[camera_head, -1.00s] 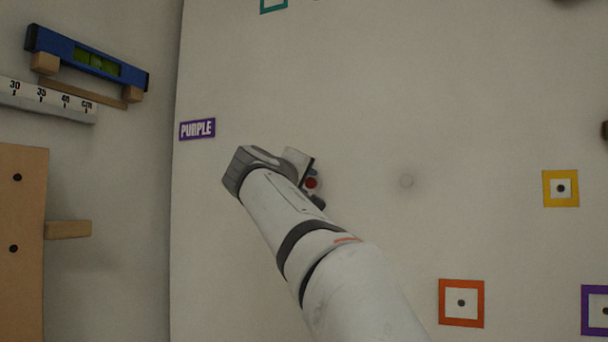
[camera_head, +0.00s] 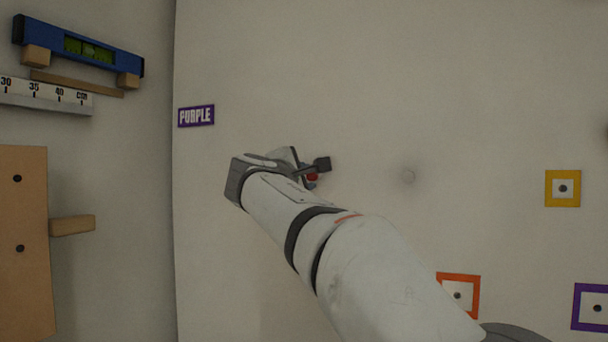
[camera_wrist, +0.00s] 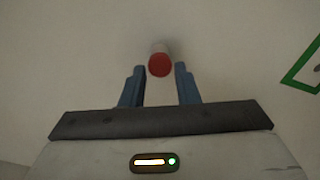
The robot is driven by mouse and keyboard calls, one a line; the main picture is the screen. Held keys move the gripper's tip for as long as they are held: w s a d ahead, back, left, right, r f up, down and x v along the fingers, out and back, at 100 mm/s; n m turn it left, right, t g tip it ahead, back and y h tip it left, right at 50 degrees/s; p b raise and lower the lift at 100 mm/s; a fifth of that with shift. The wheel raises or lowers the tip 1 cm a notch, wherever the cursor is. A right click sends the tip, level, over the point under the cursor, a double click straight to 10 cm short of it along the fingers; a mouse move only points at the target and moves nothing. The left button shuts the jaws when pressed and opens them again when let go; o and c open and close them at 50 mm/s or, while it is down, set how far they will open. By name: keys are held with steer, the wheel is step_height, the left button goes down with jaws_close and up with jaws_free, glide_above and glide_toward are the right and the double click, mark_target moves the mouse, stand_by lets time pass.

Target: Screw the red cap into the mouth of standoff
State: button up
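The red cap (camera_wrist: 159,65) sits at the front end of a short pale cylinder (camera_wrist: 158,47) that stands out from the wall in the wrist view. How deep the cap sits cannot be told. My gripper (camera_wrist: 160,68) is open, with one blue-grey finger on each side of the cap and a small gap at both. In the head view the red cap (camera_head: 313,177) shows partly behind my gripper (camera_head: 317,170), with one dark fingertip above it. A pale round standoff-like boss (camera_head: 408,176) is on the wall to the right; its mouth is not clear.
Yellow (camera_head: 563,173), orange (camera_head: 474,296) and purple (camera_head: 577,306) square frames are on the wall at right. A PURPLE label (camera_head: 196,116) is at left. A blue level (camera_head: 118,62), ruler and wooden board are on the side wall. The wall around my gripper is clear.

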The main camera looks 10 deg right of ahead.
steer(key=c, duration=0.5)
steer(key=o, duration=1)
steer(key=shift+c, duration=0.2)
steer(key=b+v, duration=0.2)
steer(key=v, duration=0.6)
steer(key=s+d+f+m+g+y+p, duration=0.1)
steer(key=s+d+f+m+g+y, duration=0.15)
steer(key=f, duration=0.55)
steer(key=s+d+f+m+g+y+p, duration=0.1)
steer(key=s+f+g, duration=0.15)
steer(key=f, duration=0.55)
steer(key=s+d+f+m+g+y+p, duration=0.1)
steer(key=s+d+f+m+g, duration=0.15)
steer(key=f, duration=0.45)
steer(key=s+a+f+m+g+y+p, duration=0.2)
steer(key=s+f+m+y, duration=0.4)
steer(key=s+f, duration=1.2)
step_height(320, 180, down, 2)
steer(key=a+m+g, duration=0.1)
steer(key=m+g, duration=0.1)
steer(key=m, duration=0.1)
